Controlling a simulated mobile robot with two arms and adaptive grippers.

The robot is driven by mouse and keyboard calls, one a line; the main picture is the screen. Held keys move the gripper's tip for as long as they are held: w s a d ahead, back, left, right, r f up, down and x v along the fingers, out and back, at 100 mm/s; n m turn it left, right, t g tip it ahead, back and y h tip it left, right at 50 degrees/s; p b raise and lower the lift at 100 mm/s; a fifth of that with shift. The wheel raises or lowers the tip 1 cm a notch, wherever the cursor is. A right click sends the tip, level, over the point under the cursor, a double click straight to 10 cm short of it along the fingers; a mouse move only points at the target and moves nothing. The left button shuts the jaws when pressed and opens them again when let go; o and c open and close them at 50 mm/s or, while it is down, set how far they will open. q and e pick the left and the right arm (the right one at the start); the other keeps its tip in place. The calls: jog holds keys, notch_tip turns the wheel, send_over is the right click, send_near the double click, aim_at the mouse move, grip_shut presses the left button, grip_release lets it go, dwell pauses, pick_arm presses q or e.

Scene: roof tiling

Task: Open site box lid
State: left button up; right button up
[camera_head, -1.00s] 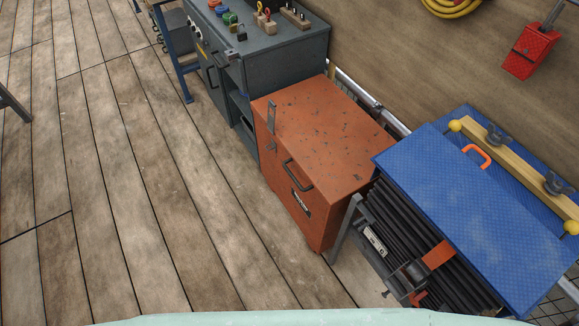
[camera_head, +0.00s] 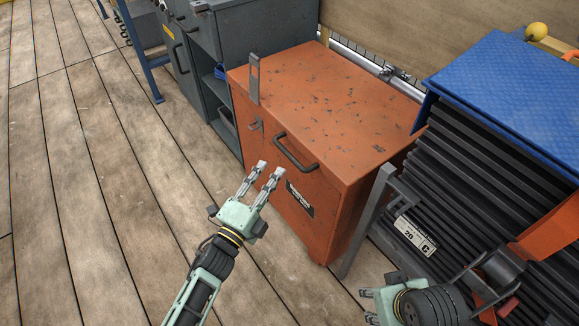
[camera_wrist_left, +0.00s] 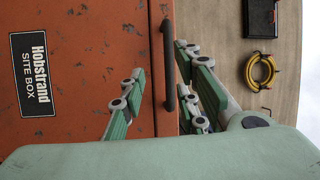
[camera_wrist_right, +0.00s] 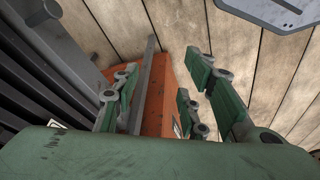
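The orange site box (camera_head: 330,110) stands on the deck with its lid down. A dark handle (camera_head: 292,155) is on its front near the top, and a grey hasp strap (camera_head: 254,80) stands up at the lid's left edge. My left gripper (camera_head: 265,170) is open and in front of the handle. In the left wrist view the handle (camera_wrist_left: 168,65) shows between its spread fingers (camera_wrist_left: 160,100), apart from the pads as far as I can tell. My right gripper (camera_head: 368,305) is low at the box's right front; its wrist view shows open, empty fingers (camera_wrist_right: 165,100).
A blue-topped rack (camera_head: 500,90) with dark stacked sheets (camera_head: 470,150) stands close on the right. A grey metal upright (camera_head: 365,225) stands at the box's right front corner. A grey cabinet (camera_head: 260,35) is on the left. The deck (camera_head: 100,180) at left is clear.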

aim_at(288, 151)
pick_arm(q)
jog(key=shift+m+h, duration=0.3)
jog(key=shift+m, duration=0.1)
jog(key=shift+r+b+x, duration=0.2)
jog(key=shift+x, duration=1.2)
jog(key=shift+r+b+x, duration=0.15)
jog(key=shift+b+x, duration=0.05)
jog(key=shift+x, duration=1.2)
jog(key=shift+r+b+x, duration=0.2)
jog(key=shift+x, duration=1.2)
pick_arm(e)
jog(key=shift+w+a+r+t+y, duration=0.1)
jog(key=shift+w+a+r+t, duration=0.25)
jog(key=shift+w, duration=0.35)
jog(key=shift+w+a+r+t+y, duration=0.1)
jog(key=shift+w+r+t, duration=0.05)
jog(key=shift+w+t, duration=0.4)
jog(key=shift+w+a+r+t+y, duration=0.15)
jog(key=shift+w+r+t, duration=0.15)
jog(key=shift+w, duration=0.5)
pick_arm(q)
jog(key=shift+s+d, duration=0.15)
jog(key=shift+s, duration=0.05)
grip_shut()
jog(key=shift+f, duration=0.1)
